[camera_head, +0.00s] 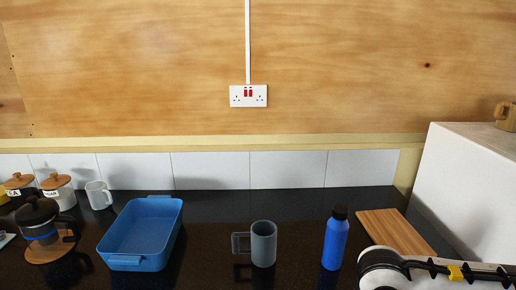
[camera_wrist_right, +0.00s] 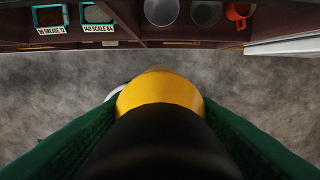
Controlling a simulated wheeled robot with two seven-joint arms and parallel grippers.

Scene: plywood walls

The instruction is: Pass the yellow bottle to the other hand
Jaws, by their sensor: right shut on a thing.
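The yellow bottle (camera_wrist_right: 160,92) has a black cap (camera_wrist_right: 160,140) and fills the lower middle of the right wrist view, cap toward the camera. My right gripper (camera_wrist_right: 161,100) has green fingers on both sides of the bottle and is shut on it. The bottle's far end is hidden behind its own body. In the head view neither the bottle nor the right gripper shows. My left gripper is in neither view.
On the dark counter stand a blue tray (camera_head: 125,261), a grey mug (camera_head: 263,246), a blue bottle (camera_head: 335,243) and a wooden board (camera_head: 395,232). A coffee pot (camera_head: 40,217) and canisters are at left. The wrist view shows grey floor (camera_wrist_right: 50,95) and a shelf edge (camera_wrist_right: 200,44).

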